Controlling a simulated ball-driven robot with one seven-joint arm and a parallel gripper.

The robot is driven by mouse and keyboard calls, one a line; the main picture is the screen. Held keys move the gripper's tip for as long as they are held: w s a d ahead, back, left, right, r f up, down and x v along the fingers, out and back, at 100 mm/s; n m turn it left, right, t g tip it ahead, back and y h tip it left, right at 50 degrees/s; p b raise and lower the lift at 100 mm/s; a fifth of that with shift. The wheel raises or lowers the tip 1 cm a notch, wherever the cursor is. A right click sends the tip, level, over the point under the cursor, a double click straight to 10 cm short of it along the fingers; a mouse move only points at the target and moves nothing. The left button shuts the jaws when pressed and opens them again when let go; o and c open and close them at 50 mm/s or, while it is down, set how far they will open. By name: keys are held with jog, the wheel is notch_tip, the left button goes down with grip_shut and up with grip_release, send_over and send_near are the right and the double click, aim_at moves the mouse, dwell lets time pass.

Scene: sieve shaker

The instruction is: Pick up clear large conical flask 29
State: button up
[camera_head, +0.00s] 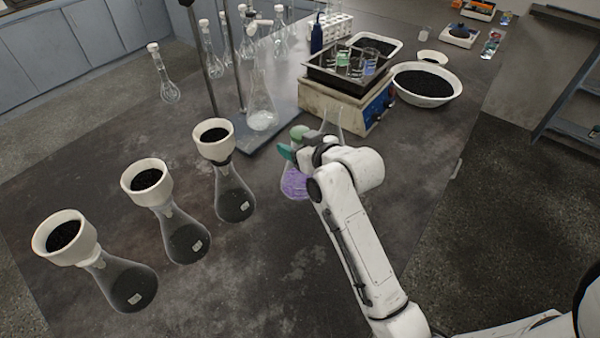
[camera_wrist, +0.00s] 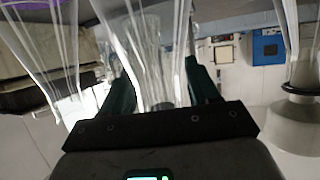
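My gripper (camera_head: 292,143) is over the bench, its two green fingers apart. In the wrist view the fingers (camera_wrist: 160,78) stand on either side of clear glass (camera_wrist: 156,58), which looks like a flask neck; I cannot tell whether they touch it. A conical flask with purple contents (camera_head: 295,184) stands just below my gripper in the head view, partly hidden by it. A clear flask (camera_head: 332,121) shows behind my wrist, mostly hidden. Another clear conical flask (camera_head: 262,108) stands on the blue stand base. No number is readable, so I cannot tell which is flask 29.
Several flasks with white funnels (camera_head: 234,193) of black grains stand to the left. A hotplate (camera_head: 345,105) carries a dark tray with beakers. A white bowl (camera_head: 426,84) of black grains stands to its right.

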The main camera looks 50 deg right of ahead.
grip_shut()
dwell(0.3)
jog(key=shift+r, duration=0.3)
dwell(0.3)
jog(key=shift+r, duration=1.15)
jog(key=s+r+p, duration=0.7)
jog(key=s+r, duration=0.3)
jog(key=s, duration=0.3)
jog(key=shift+s+r, duration=0.15)
jog(key=shift+s, duration=0.15)
jog(key=shift+s+r+p, duration=0.2)
jog(key=shift+r+p, duration=2.3)
jog(key=shift+p, duration=0.3)
